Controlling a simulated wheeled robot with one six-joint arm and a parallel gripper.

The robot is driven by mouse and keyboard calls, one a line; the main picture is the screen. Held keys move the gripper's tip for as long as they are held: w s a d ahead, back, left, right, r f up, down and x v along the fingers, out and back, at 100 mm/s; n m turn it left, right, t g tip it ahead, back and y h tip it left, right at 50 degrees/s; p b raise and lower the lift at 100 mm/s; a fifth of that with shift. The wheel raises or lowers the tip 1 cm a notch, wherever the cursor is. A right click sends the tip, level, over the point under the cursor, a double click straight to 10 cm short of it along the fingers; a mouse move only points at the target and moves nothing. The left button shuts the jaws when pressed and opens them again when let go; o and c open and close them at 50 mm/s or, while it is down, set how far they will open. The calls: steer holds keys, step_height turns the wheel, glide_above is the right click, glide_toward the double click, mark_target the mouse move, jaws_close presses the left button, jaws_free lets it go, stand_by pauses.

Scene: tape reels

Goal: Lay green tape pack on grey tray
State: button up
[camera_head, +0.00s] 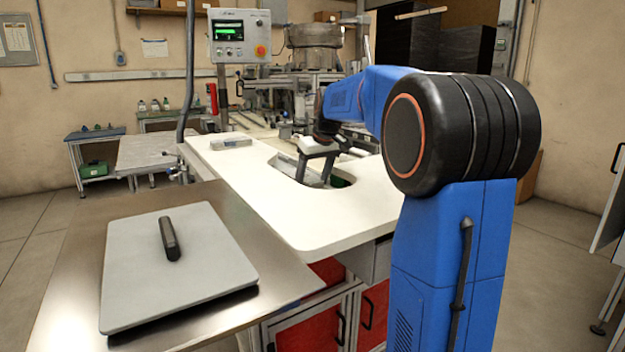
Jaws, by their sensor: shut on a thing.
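The grey tray (205,275) is a flat light-grey plate on the metal table at the lower left. A short dark bar (169,238) stands out on its surface; I cannot tell if it is a handle or a separate thing. The rest is hidden by the fingers and the opening's rim.
The white worktop (300,225) lies between my gripper and the metal table (75,270). A small pale box (231,143) lies on its far left part. A control panel (240,36) and machinery stand behind. A dark pole rises at the worktop's left edge.

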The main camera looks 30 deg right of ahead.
steer(key=shift+f, duration=0.1)
steer(key=o, duration=0.9)
steer(key=v, duration=1.2)
